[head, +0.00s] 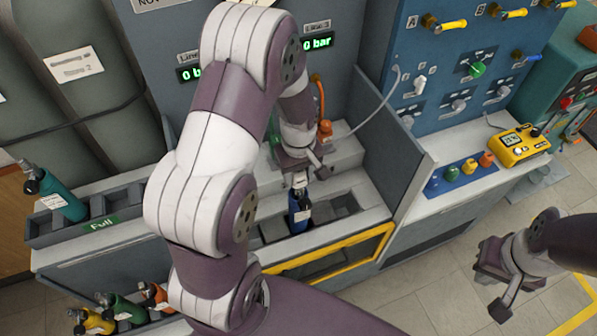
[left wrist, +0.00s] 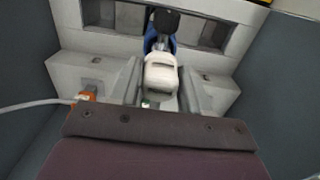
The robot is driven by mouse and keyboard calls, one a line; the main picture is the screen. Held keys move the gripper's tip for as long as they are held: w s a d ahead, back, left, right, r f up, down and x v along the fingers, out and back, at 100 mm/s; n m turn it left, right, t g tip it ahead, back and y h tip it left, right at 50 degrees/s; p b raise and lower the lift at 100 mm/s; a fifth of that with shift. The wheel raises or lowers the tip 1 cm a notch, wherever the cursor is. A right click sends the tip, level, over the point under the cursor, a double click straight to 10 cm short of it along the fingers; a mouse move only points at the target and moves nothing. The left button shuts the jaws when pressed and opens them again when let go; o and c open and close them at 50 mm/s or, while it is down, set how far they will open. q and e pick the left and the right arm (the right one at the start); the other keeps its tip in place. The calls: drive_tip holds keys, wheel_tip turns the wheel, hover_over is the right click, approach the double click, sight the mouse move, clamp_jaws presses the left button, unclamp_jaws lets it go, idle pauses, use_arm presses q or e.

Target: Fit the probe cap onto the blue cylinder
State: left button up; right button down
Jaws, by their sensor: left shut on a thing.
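The blue cylinder (head: 300,212) stands upright in a slot of the grey bench, with a pale label on its side. In the left wrist view its blue body (left wrist: 150,42) and black valve top (left wrist: 164,21) show just beyond the fingers. My left gripper (head: 299,168) is above the cylinder, pointing down. It is shut on the white probe cap (left wrist: 161,74), which sits between its two grey fingers in the left wrist view. The cap lies close to the valve; I cannot tell whether they touch. My right gripper (head: 500,279) is open and empty over the floor at the right.
A yellow-edged frame (head: 330,252) runs along the slot's front. A grey side wall (head: 408,190) bounds the bay. An orange fitting (left wrist: 86,95) with a pale hose is beside the left gripper.

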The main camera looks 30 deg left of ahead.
use_arm(q)
drive_tip(key=shift+f+b, duration=0.45)
drive_tip(key=shift+f, duration=0.3)
drive_tip(key=o, duration=1.1)
drive_tip(key=shift+o, duration=0.2)
drive_tip(key=shift+r, duration=0.1)
drive_tip(key=shift+r, duration=0.4)
wheel_tip(320, 180, up, 12)
drive_tip(key=b, duration=0.1)
drive_tip(key=shift+b, duration=0.4)
drive_tip(key=shift+f, duration=0.1)
